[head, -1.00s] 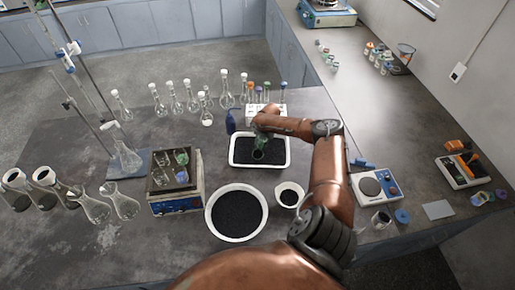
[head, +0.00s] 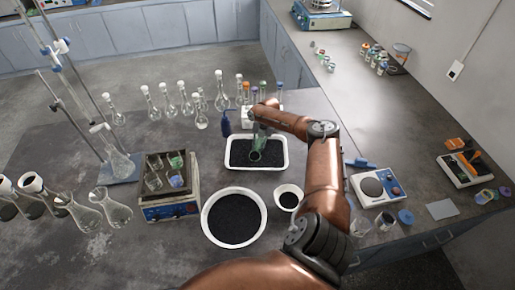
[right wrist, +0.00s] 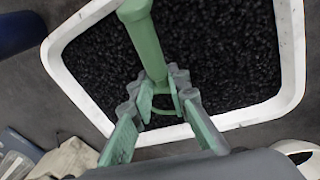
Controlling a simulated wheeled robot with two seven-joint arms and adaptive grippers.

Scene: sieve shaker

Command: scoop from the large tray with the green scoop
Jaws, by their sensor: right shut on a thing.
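The large tray (head: 228,154) is a white rectangular tray holding black granules, in the middle of the head view; its white rim also frames much of the right wrist view (right wrist: 291,60). The green scoop (head: 256,154) is over the granules near the tray's middle. My right gripper (head: 260,132) is above the tray, shut on the scoop. In the right wrist view, the fingers (right wrist: 164,92) close around the green handle (right wrist: 143,40). I cannot tell whether the scoop touches the granules or holds any. My left gripper is not in view.
A round white bowl (head: 204,222) of black granules and a small white cup (head: 289,209) stand in front of the tray. A boxed device (head: 168,208) is left, a balance (head: 378,190) right.

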